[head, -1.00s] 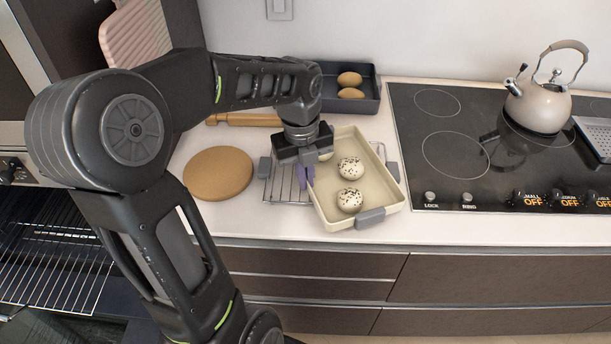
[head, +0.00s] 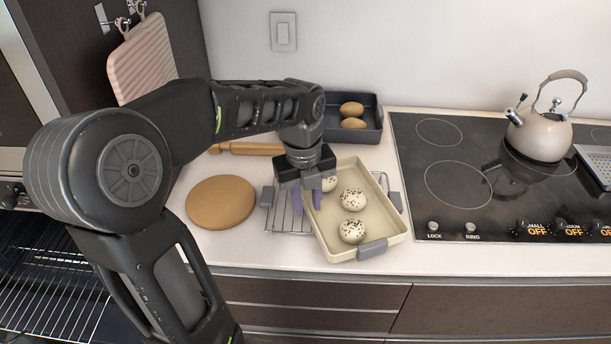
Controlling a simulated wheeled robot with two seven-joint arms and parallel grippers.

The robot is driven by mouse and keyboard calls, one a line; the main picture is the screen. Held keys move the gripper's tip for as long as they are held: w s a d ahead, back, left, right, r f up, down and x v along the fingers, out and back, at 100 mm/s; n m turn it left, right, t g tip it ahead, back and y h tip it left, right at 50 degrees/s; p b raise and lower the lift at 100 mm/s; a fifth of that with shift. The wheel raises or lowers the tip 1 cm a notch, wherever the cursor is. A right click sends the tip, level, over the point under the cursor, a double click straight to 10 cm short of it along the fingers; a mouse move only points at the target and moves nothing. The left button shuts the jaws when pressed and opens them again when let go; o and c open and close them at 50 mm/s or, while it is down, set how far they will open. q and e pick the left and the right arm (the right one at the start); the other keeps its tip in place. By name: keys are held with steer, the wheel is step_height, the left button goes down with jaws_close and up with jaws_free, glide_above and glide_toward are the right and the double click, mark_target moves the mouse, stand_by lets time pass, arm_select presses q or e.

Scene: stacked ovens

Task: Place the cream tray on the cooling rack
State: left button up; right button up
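The cream tray (head: 380,224) sits on the counter's wire cooling rack (head: 281,217), turned at an angle to it. The rack's wires show to the left of the tray and a little at its right edge. The tray holds speckled round buns (head: 352,231). My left gripper (head: 307,200) is above the tray's left wall. Its purple fingers are apart, one on the outer side over the rack and one on the inner side, so it looks open. Whether a finger still touches the wall cannot be told. My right gripper is out of view.
A round wooden board (head: 220,202) lies left of the rack. A rolling pin (head: 250,149) and a dark tray (head: 370,133) with brown rolls are behind. The cooktop (head: 440,215) with a kettle (head: 540,133) is at right. An open oven rack (head: 60,290) is at lower left.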

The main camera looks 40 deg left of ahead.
arm_select(q)
step_height(320, 180, up, 10)
steer(key=shift+s+a, duration=0.15)
steer(key=shift+s, duration=0.15)
stand_by(0.5)
